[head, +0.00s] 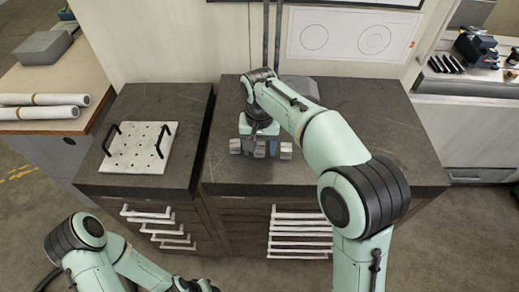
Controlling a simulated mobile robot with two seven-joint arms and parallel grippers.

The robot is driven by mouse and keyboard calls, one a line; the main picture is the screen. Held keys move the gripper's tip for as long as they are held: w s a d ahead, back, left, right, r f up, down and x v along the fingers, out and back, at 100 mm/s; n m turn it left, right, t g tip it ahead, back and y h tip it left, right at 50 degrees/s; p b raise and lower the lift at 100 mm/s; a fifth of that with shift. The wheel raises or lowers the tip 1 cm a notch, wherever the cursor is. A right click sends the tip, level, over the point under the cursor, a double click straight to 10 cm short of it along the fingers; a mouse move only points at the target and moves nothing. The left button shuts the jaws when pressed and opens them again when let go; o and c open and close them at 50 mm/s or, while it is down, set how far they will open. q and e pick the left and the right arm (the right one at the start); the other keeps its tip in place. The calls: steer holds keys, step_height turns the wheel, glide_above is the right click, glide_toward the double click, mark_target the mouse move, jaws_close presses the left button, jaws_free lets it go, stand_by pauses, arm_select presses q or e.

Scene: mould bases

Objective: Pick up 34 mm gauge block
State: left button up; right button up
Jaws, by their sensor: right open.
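Several small grey blocks stand in a short row on the dark cabinet top, partly hidden by my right gripper (260,147). One block (235,146) shows at the left end of the row and another (286,150) at the right end. I cannot tell which one is the 34 mm gauge block. My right gripper reaches down over the middle of the row, open; its fingertips are hard to make out, and I cannot tell if they touch a block. My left gripper (196,286) is low at the bottom edge, partly cut off, away from the blocks.
The dark cabinet top (340,165) is bare in front of the row. A perforated plate with two black handles (137,148) lies on the left cabinet. White rolls (40,106) lie on the far-left table. A wall with a drawing sheet (350,35) stands behind.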

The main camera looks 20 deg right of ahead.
jaws_close()
steer(key=shift+r, duration=0.1)
